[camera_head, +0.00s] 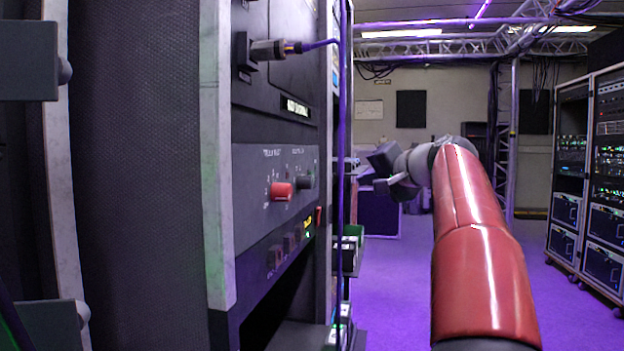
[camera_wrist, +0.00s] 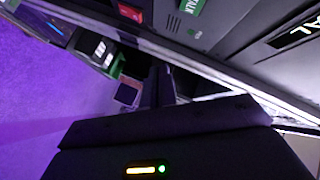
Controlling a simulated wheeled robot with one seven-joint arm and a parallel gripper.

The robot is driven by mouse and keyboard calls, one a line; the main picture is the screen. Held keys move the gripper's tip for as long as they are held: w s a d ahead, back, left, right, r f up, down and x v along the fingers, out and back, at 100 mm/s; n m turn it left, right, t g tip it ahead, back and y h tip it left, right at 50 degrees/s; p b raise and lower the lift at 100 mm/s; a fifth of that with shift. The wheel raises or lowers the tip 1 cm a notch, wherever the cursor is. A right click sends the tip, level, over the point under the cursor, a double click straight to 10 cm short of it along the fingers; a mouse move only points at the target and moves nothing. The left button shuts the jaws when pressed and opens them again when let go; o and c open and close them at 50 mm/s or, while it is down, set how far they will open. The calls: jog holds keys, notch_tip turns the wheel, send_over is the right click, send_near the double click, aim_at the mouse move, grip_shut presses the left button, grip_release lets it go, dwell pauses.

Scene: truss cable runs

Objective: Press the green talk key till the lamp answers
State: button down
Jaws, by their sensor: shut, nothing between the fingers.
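The green talk key (camera_wrist: 193,5), marked with white letters reading TALK, shows at the top edge of the wrist view, cut off by the frame. My gripper (camera_wrist: 159,84) shows in the wrist view as dark fingers set close together, shut and empty. The fingers are below and left of the key in that picture, apart from it. In the head view my red arm reaches forward, right of the rack; the fingers are hard to make out there. I cannot tell which part is the lamp.
A red key (camera_wrist: 130,11) is left of the green one. In the head view the equipment rack (camera_head: 214,150) on the left carries a red knob (camera_head: 281,191) and a plugged cable (camera_head: 268,49). Purple floor (camera_head: 570,300) is open toward the racks at right.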

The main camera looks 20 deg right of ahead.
jog(key=w+a, duration=0.4)
jog(key=a, duration=0.2)
jog(key=shift+w+a+p, duration=0.25)
jog(key=shift+a+p, duration=0.05)
jog(key=shift+a, duration=0.1)
jog(key=shift+a, duration=0.1)
dwell(1.7)
jog(key=shift+w+a, duration=0.2)
jog(key=shift+w, duration=0.05)
jog(key=shift+w+a, duration=0.2)
jog(key=shift+a, duration=0.15)
dwell(0.7)
dwell(0.3)
jog(key=shift+s+d, duration=0.45)
jog(key=shift+d, duration=0.2)
jog(key=s+d, duration=0.1)
jog(key=d, duration=0.1)
jog(key=s+d, duration=0.1)
jog(key=d, duration=0.1)
jog(key=shift+s, duration=0.4)
